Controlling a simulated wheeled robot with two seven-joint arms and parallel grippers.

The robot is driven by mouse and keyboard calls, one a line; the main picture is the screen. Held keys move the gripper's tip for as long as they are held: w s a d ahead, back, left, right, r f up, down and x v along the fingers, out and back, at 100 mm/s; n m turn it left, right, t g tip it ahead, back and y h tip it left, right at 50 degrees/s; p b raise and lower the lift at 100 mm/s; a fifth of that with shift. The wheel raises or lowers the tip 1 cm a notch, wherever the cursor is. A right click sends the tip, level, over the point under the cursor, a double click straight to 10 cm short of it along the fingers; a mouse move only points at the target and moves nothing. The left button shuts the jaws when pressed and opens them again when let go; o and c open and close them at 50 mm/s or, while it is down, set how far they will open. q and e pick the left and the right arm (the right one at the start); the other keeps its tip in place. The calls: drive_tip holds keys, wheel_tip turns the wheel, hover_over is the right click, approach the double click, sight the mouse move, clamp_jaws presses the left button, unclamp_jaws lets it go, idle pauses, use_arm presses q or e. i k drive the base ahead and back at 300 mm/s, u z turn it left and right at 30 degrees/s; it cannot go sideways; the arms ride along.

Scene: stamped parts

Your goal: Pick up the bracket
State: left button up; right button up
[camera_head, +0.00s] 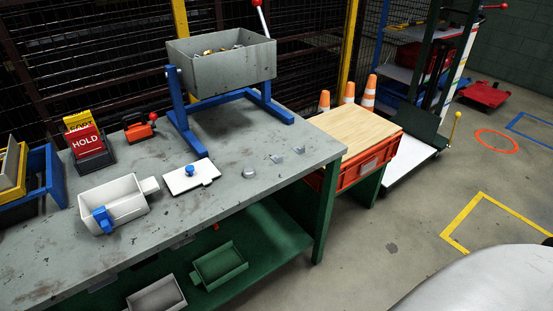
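Small grey metal pieces lie on the grey workbench (225,195) near its right end. One piece (276,159) looks angular, like a small bracket. A similar piece (299,150) lies to its right, close to the bench's right edge. A rounder grey piece (249,173) lies to its left. They are too small to tell exactly which are brackets. A grey metal bin (222,72) on a blue tilting stand holds many mixed metal parts. Neither of my grippers shows in this view, and nothing touches the pieces.
A white open box (113,205) with a blue clip and a white lid (192,177) with a blue knob sit on the bench. A red HOLD sign (88,141) stands behind. A wood-topped orange crate (360,136) adjoins the bench's right end. Floor at right is largely clear.

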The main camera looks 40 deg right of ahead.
sight(278, 160)
drive_tip(key=u, duration=3.15)
drive_tip(key=k, duration=2.2)
drive_tip(key=z, duration=2.3)
